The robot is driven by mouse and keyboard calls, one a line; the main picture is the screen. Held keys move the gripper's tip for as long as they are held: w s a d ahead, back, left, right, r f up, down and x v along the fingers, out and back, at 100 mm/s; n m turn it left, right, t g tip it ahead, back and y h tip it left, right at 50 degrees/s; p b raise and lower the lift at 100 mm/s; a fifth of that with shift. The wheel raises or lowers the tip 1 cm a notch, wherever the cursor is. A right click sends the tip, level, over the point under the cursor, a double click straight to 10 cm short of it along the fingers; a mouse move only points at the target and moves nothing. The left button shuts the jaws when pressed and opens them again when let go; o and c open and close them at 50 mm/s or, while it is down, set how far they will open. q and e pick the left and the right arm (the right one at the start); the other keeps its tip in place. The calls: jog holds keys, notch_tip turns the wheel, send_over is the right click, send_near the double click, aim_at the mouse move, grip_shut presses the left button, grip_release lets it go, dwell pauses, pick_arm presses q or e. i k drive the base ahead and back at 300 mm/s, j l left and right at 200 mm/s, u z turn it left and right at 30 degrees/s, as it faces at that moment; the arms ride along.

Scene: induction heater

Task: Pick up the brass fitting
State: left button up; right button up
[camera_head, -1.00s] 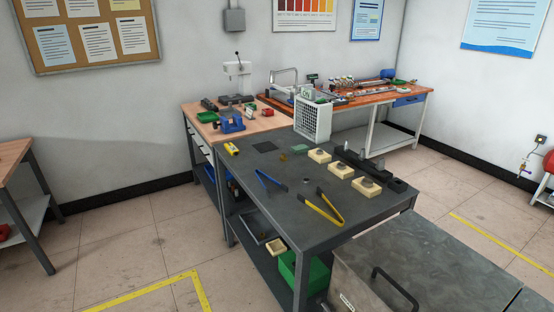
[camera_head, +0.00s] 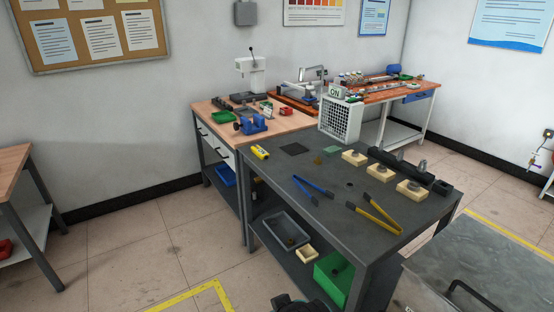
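A small brass-coloured piece (camera_head: 317,160), which looks like the brass fitting, stands on the dark grey table (camera_head: 300,220). It is left of a small green pad (camera_head: 332,149) and of the nearest cream block. It is too small to make out its shape. A dark rounded part (camera_head: 292,303), likely of my own arm, shows at the bottom edge, well short of the brass piece.
Blue tongs (camera_head: 313,189) and yellow tongs (camera_head: 377,217) lie on the table. Several cream blocks (camera_head: 381,172) with grey pieces stand at right, by a black rack. A white caged heater (camera_head: 340,120) stands behind. A steel-topped unit (camera_head: 480,265) is at lower right.

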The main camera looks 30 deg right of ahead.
aim_at(317, 161)
jog(key=i+j, duration=0.15)
jog(key=i, duration=0.25)
jog(key=i+j, duration=0.15)
jog(key=i, duration=0.2)
jog(key=i+l+z, duration=0.1)
jog(key=i+z, duration=0.65)
jog(key=i+j+z, duration=0.15)
jog(key=i+z, duration=0.25)
